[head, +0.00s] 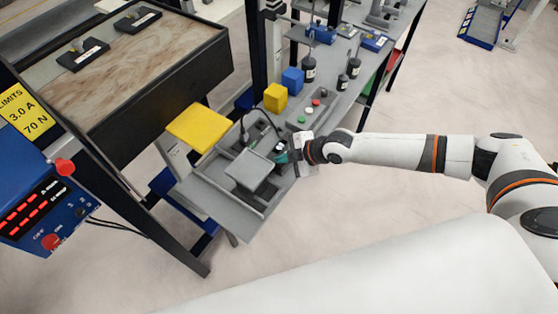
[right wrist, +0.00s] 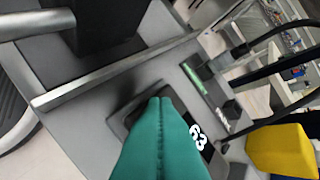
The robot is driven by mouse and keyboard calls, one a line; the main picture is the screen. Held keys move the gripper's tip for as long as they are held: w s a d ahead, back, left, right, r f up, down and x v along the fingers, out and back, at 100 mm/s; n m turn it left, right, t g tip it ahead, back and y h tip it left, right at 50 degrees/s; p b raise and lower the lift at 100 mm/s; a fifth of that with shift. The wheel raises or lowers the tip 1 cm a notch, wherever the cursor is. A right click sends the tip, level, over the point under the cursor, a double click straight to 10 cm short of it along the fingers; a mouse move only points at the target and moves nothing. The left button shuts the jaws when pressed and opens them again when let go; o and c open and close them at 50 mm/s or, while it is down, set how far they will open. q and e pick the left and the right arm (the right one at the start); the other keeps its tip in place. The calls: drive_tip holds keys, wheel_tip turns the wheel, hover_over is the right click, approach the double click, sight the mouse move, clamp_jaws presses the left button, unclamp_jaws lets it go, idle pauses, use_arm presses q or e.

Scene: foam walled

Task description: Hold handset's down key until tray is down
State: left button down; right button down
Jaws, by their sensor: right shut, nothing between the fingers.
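My right gripper (head: 287,158) reaches in from the right over the grey walled bench unit. Its teal fingers (right wrist: 160,110) are shut together and empty, with the tips over a dark rounded device, apparently the handset (right wrist: 207,150), which shows a white "63". The fingers hide most of its face, so I cannot see the down key or tell whether the tips touch it. A grey square plate, apparently the tray (head: 249,168), sits left of the gripper, over the walled unit. Its height above the floor of the unit is hard to judge. My left gripper is not in view.
A button box (head: 314,104) is behind my gripper. A blue power supply (head: 45,205) is at left. Open floor lies in front.

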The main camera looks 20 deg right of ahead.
drive_tip(key=shift+r+p, duration=0.55)
drive_tip(key=shift+r, duration=0.2)
wheel_tip(320, 180, up, 5)
drive_tip(key=p, duration=0.4)
idle(0.9)
